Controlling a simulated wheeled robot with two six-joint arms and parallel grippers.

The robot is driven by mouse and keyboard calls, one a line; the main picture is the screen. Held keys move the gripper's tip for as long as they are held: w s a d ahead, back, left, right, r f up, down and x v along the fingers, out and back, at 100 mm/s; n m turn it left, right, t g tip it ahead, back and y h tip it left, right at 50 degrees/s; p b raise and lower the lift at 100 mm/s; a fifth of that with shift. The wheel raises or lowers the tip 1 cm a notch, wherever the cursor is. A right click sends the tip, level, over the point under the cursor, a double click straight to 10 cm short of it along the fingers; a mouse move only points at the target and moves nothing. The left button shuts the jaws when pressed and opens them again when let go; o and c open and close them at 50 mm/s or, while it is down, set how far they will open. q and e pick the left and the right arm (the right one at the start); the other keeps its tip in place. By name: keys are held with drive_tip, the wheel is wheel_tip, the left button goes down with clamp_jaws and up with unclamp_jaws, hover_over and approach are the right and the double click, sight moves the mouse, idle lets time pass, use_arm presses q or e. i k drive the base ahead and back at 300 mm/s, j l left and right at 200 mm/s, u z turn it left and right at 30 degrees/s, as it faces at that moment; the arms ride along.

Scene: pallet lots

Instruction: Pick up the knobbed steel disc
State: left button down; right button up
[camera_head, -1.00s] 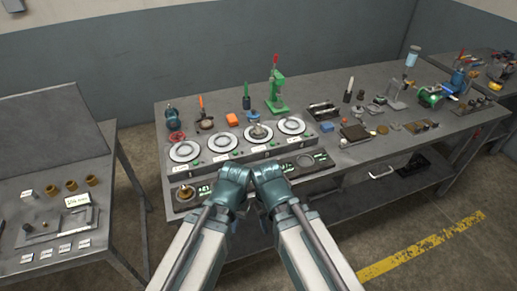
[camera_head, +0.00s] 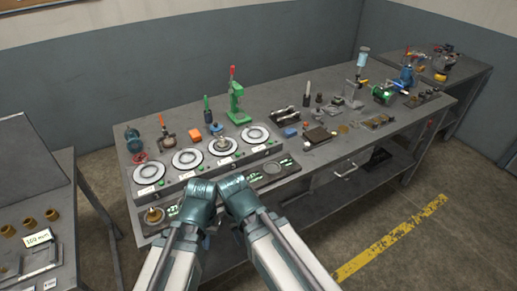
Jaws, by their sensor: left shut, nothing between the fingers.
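A small steel disc with an upright knob (camera_head: 222,144) sits on the third round white-ringed plate from the left, on the long grey bench (camera_head: 330,165). My left gripper (camera_head: 202,190) is at the bench's front edge, in front of the plates and below the disc in the picture. It is shut and empty, apart from the disc; its fingertips are hard to make out. My right arm comes up beside the left one, and its fingers do not show. A brassy round piece with a knob (camera_head: 153,215) sits in a dark tray at the bench's front left corner.
A row of plate stations (camera_head: 152,190) runs along the bench front. A green press (camera_head: 238,104), an orange block (camera_head: 195,135) and several small tools stand behind. A side table (camera_head: 45,265) with brass rings is at the left. Yellow-striped floor at the right is clear.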

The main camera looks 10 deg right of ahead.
sight(222, 144)
drive_tip(key=i+l, duration=0.1)
drive_tip(key=l, duration=0.4)
drive_tip(key=i+l, duration=0.15)
drive_tip(key=l, duration=0.3)
drive_tip(key=i+l, duration=0.1)
drive_tip(key=l, duration=0.4)
drive_tip(key=u, duration=0.05)
